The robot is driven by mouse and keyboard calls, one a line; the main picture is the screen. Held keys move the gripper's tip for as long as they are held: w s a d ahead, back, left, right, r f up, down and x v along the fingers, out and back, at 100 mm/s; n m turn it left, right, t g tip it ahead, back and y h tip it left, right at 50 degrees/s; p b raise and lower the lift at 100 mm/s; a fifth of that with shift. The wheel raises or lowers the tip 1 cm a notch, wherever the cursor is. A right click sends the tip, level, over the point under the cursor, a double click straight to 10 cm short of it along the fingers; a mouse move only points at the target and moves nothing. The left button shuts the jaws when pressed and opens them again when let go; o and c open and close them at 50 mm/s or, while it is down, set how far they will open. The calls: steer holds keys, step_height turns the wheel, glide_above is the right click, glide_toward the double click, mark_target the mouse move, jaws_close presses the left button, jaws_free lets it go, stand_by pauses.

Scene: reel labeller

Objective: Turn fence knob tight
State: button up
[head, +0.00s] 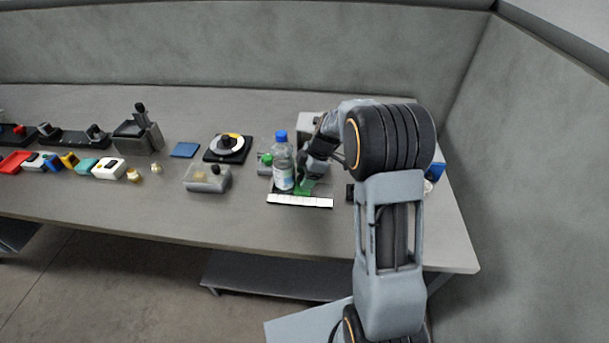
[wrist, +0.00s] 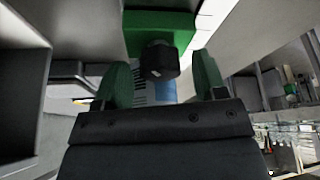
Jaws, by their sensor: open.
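The black fence knob (wrist: 160,60) sticks out of a bright green block (wrist: 160,32), the fence, at the top of the wrist view. My gripper (wrist: 161,68) is open, with one green finger on each side of the knob and a visible gap to both. In the head view my gripper (head: 306,178) is low over the labeller, just right of a clear bottle with a blue cap (head: 283,165). A bit of green (head: 305,187) shows beneath it, and the knob is hidden there. The bottle's label also shows behind the knob in the wrist view (wrist: 142,94).
A white scale strip (head: 300,201) lies in front of the bottle. A grey box with a dark knob (head: 207,178) and a round dial on a black plate (head: 228,148) stand to the left. Coloured blocks and fixtures line the far left. The table's front strip is clear.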

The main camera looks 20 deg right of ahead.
steer(key=c, duration=0.9)
steer(key=shift+b, duration=0.35)
steer(key=m+t+b, duration=0.1)
steer(key=m+b, duration=0.2)
steer(key=shift+f, duration=0.15)
steer(key=shift+s+r+m+t+h+b, duration=0.1)
steer(key=shift+m+t+h+b, duration=0.25)
steer(key=shift+m+b, duration=0.55)
steer(key=shift+r+m+t+h+b, duration=0.1)
steer(key=shift+m+t+h+b, duration=0.3)
steer(key=shift+m, duration=0.8)
steer(key=o, duration=0.9)
